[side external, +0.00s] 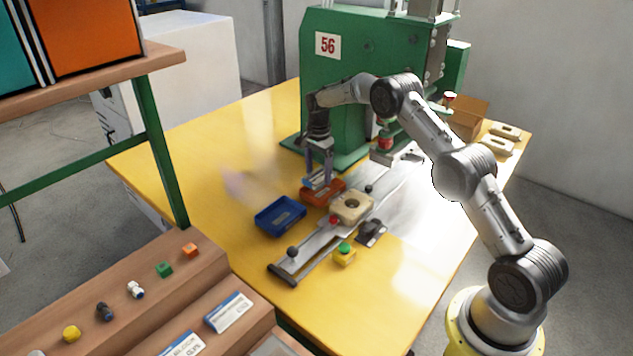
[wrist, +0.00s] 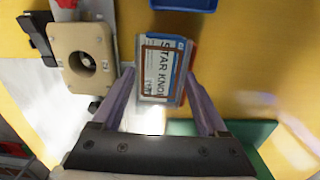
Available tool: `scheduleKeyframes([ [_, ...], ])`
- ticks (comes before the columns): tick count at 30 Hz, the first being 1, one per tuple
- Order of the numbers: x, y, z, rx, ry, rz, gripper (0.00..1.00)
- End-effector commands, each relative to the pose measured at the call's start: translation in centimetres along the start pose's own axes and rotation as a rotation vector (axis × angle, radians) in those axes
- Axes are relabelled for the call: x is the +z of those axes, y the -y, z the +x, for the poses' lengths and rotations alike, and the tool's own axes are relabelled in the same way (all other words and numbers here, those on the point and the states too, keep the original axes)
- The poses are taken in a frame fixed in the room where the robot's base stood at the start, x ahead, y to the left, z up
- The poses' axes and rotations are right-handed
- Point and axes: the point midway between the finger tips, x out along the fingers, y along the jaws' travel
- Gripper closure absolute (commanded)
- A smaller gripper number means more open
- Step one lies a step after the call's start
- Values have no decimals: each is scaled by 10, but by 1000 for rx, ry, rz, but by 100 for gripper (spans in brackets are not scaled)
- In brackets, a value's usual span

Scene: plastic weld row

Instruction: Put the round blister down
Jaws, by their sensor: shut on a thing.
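My gripper (side external: 318,180) is low over the orange-red tray (side external: 334,190), pointing down. In the wrist view its two fingers (wrist: 160,78) stand either side of a card with a blue edge, printed "STAR KNO" (wrist: 160,80). The gripper is shut on the round blister, but the blister's outline is hard to make out against the card. The tray's red edge (wrist: 192,60) shows beside the card. I cannot tell whether the blister touches the tray. A cream fixture block with a round hole (side external: 352,208) sits just right of the tray; it also shows in the wrist view (wrist: 83,62).
A blue tray (side external: 280,216) lies left of the fixture. The block sits on a metal slide rail (side external: 310,248) with dark knobs. A green-topped button box (side external: 344,254) stands in front. The green press (side external: 345,60) rises behind. Yellow table (side external: 215,140) is clear at left, except a pale blur.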

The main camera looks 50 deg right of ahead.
Motion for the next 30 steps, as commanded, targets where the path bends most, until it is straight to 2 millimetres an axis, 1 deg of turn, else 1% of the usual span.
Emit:
scheduleKeyframes([
  [1,-1,3,4,-1,0,0,59],
  [8,-3,9,11,-1,0,0,59],
  [15,-3,11,42,0,0,0,59],
  [27,-3,11,46,-1,0,0,59],
  [28,-3,11,46,-1,0,0,20],
  [30,-3,11,46,-1,0,0,8],
])
